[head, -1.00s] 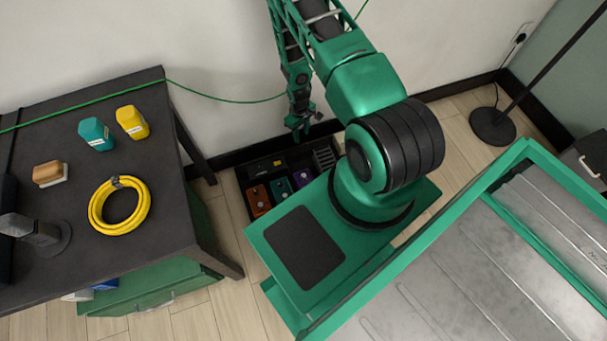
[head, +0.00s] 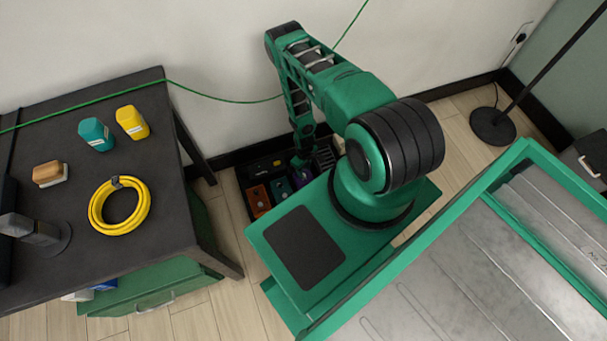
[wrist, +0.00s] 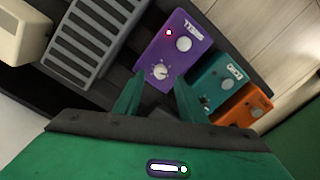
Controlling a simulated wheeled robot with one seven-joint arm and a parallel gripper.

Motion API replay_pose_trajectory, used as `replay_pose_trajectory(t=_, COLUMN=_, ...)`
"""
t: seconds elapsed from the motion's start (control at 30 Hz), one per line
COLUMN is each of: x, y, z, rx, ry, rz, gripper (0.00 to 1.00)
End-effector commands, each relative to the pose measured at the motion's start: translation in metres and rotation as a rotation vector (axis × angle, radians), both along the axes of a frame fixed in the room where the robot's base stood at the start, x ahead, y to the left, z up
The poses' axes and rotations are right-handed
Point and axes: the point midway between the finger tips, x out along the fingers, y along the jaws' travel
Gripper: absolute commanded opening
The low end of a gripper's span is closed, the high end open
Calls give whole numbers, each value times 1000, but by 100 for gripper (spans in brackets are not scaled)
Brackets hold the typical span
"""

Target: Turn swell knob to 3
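A purple pedal (wrist: 178,32) lies in front of my gripper in the wrist view, with a lit red light and a pale round footswitch. Its small knob (wrist: 160,72) has a pale pointer and dial marks; the setting is too small to read. The pedal's label is also unreadable. My gripper (wrist: 158,82) is open, its two green fingers apart on either side of the knob in the picture. I cannot tell whether they touch it. In the head view the purple pedal (head: 304,178) is partly hidden by my arm, and the fingertips are hidden.
A teal pedal (wrist: 217,82) and an orange pedal (wrist: 243,107) sit beside the purple one on the dark board. A grey ribbed pedal (wrist: 92,38) is on the other side.

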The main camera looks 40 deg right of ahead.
Motion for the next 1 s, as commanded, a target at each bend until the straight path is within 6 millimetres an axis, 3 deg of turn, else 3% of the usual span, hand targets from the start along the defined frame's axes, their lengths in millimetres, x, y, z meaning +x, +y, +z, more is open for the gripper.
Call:
replay_pose_trajectory(t=0.1, x=-1, y=0, z=-18, rx=1, ry=1, rz=0, gripper=38)
replay_pose_trajectory(t=0.3, x=0, y=0, z=-35, rx=0, ry=0, rz=0, gripper=38)
replay_pose_trajectory(t=0.67, x=0, y=0, z=-39, rx=0, ry=0, rz=0, gripper=38)
replay_pose_trajectory(t=0.83, x=0, y=0, z=-38, rx=0, ry=0, rz=0, gripper=2)
replay_pose_trajectory(t=1.0, x=0, y=-1, z=-38, rx=-1, ry=0, rz=-1, gripper=0)
